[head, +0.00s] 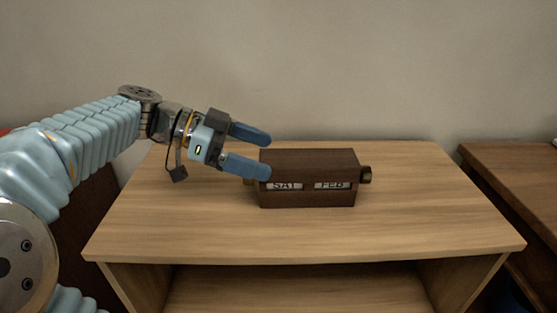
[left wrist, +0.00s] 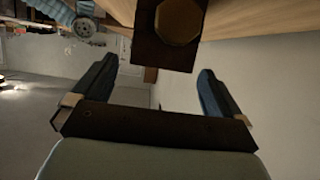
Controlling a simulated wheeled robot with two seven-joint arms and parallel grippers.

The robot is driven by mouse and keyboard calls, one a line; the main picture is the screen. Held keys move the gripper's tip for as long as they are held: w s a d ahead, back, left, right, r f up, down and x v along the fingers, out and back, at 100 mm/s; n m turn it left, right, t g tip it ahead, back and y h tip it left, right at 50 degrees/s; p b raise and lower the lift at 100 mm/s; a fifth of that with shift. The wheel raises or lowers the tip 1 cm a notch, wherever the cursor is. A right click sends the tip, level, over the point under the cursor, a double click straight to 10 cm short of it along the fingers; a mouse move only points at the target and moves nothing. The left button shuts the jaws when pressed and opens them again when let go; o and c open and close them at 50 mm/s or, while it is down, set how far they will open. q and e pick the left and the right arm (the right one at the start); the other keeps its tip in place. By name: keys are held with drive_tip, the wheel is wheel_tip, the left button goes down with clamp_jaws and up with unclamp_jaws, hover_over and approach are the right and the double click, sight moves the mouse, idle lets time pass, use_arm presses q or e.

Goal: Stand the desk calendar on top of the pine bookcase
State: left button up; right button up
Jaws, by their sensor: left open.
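The desk calendar (head: 308,168) is a dark brown wooden block with small windows reading SAT and FEB and a knob at each end. It stands upright on the light wooden top of the pine bookcase (head: 400,225). My left gripper (head: 268,155) is open and empty at the calendar's left end. Its near finger covers the calendar's upper left front corner and part of the left knob. In the left wrist view, the calendar's end with its round knob (left wrist: 178,22) shows beyond the two spread fingers, with nothing gripped. My right gripper is out of view.
A darker wooden furniture top (head: 515,180) stands at the right, separated from the bookcase by a gap. A plain wall (head: 350,70) rises behind. The bookcase top is clear around the calendar, and an open shelf (head: 300,290) shows below its front edge.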

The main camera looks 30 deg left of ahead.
use_arm(q)
drive_tip(key=v, duration=0.6)
drive_tip(key=shift+s+a, duration=0.15)
drive_tip(key=shift+a, duration=0.15)
